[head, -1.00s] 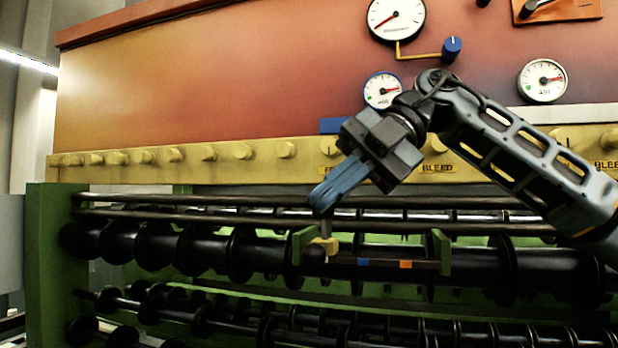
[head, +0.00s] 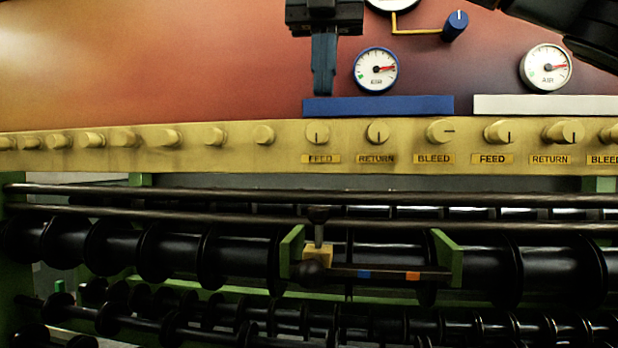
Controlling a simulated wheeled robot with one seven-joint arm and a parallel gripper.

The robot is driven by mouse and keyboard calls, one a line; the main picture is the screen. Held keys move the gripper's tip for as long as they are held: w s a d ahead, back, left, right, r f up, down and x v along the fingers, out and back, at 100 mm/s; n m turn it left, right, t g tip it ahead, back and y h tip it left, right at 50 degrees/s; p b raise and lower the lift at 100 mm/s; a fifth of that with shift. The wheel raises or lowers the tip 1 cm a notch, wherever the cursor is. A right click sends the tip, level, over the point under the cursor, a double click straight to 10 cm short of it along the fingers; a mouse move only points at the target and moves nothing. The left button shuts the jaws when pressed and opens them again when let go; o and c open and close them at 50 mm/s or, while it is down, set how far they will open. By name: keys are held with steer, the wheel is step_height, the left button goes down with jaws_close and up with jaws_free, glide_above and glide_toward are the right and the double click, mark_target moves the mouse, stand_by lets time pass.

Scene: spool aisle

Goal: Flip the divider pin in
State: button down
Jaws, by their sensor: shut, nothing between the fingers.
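The divider pin (head: 318,222) looks like a short dark upright lever on a small yellow block (head: 318,254). It stands at the left end of a dark bar (head: 385,271) with a blue and an orange mark. A dark round knob (head: 307,271) sits just below the block. Green brackets stand at the left (head: 291,250) and right (head: 447,257) of the bar. My gripper (head: 323,92) is shut and empty, pointing down, high above the pin in the picture and apart from it. Its fingertips show in front of the red panel, near the blue strip.
Two long rails (head: 160,217) run across above the black spools (head: 180,245). A yellow strip (head: 60,140) with several knobs projects above them. Gauges read EGR (head: 376,69) and AIR (head: 546,68). A blue-knobbed lever (head: 454,26) is at upper right.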

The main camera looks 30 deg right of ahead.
mark_target(321, 207)
steer(key=shift+f, duration=0.1)
steer(key=f+p, duration=0.1)
steer(key=f, duration=0.8)
steer(key=f+p, duration=0.1)
steer(key=f, duration=0.3)
steer(key=shift+w+f+p, duration=0.3)
steer(key=shift+w+f, duration=0.05)
steer(key=shift+f, duration=0.1)
steer(key=shift+f, duration=0.1)
step_height(321, 207, down, 2)
steer(key=b, duration=0.2)
steer(key=shift+f+b, duration=0.2)
steer(key=shift+b, duration=0.15)
step_height(321, 207, up, 14)
steer(key=shift+s+r+p, duration=0.25)
steer(key=shift+s+p, duration=0.15)
steer(key=shift+p, duration=0.05)
